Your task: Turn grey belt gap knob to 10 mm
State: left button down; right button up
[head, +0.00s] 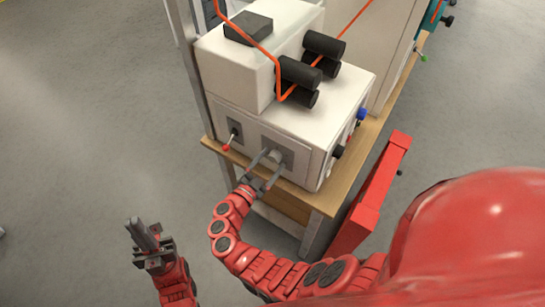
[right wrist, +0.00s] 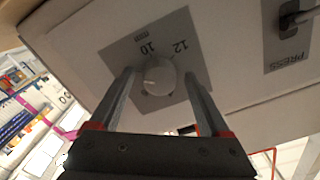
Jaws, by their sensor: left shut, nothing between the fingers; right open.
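The grey belt gap knob (right wrist: 160,76) sits on a grey plate (right wrist: 197,62) marked 10, 12 and mm on the front of the white machine. A small light mark shows on its face; I cannot read its exact setting. In the head view the knob (head: 274,155) is partly behind my right gripper (head: 262,170). My right gripper is open, with one finger on each side of the knob; in the right wrist view (right wrist: 160,78) gaps show beside the knob. My left gripper (head: 143,234) is shut and empty, low and left, away from the machine.
A lever with a red tip (head: 226,147), on a plate marked PRESS (right wrist: 290,42), is beside the knob. Black rollers (head: 301,73) carry an orange cable (head: 278,77) on top. The machine stands on a wooden bench (head: 331,205); a red panel (head: 372,196) is to its right.

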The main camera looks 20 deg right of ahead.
jog(key=shift+s+a+r, duration=0.1)
jog(key=shift+c, duration=0.2)
grip_shut()
jog(key=shift+f+m+b, duration=0.25)
jog(key=shift+m+b, duration=0.15)
jog(key=shift+b, duration=0.3)
jog(key=m+b, duration=0.9)
jog(key=b, duration=0.6)
jog(key=shift+r+m+b, duration=0.1)
jog(key=shift+m+b, duration=0.7)
jog(key=shift+b, duration=0.4)
jog(key=shift+r+m+b, duration=0.15)
jog(key=shift+m+b, duration=0.15)
